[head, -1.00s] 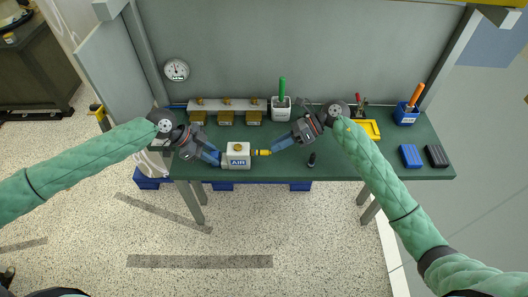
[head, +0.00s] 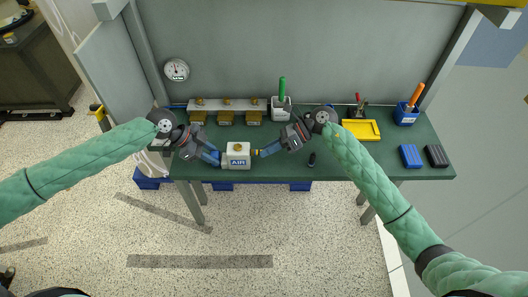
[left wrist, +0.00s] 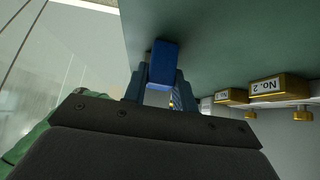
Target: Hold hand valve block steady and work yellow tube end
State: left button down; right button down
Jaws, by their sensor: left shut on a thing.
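The hand valve block (head: 237,162) is white with an AIR label and a brass-coloured knob on top. It sits at the front edge of the green bench. The yellow tube end (head: 257,153) sticks out just right of the block. My right gripper (head: 263,152) is at the tube end, its blue fingertips covering most of it. Whether these fingers are closed on it is too small to tell.
A manifold (head: 228,104) with several brass blocks stands at the back left. A white cup with a green-handled tool (head: 281,107) is beside it. A small black object (head: 312,159), a yellow tray (head: 361,130), and blue (head: 411,156) and black (head: 436,156) blocks lie to the right.

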jog(key=shift+d, duration=0.2)
dwell(0.4)
jog(key=shift+d, duration=2.4)
pick_arm(q)
jog(key=c, duration=1)
grip_release()
jog(key=shift+c, duration=0.2)
jog(key=v, duration=1.2)
jog(key=shift+f, duration=0.1)
